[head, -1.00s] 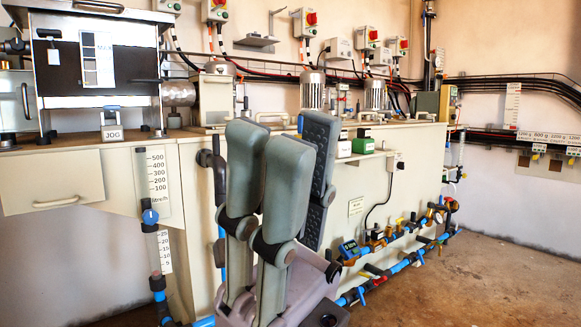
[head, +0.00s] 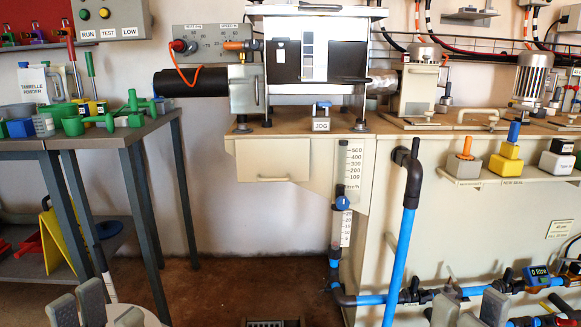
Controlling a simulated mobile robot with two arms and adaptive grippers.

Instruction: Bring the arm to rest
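My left gripper (head: 105,312) is at the bottom left of the head view. My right gripper (head: 470,312) is at the bottom right, in front of the blue pipework. Its grey fingertips stand apart and look empty. The palms and both arms are mostly below the picture edge. Neither gripper is seen to touch anything.
A grey workbench (head: 95,146) with green and blue items stands at the left. The beige machine (head: 455,205) fills the right, with a blue pipe (head: 401,245) at its front. Brown floor (head: 225,275) is open between.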

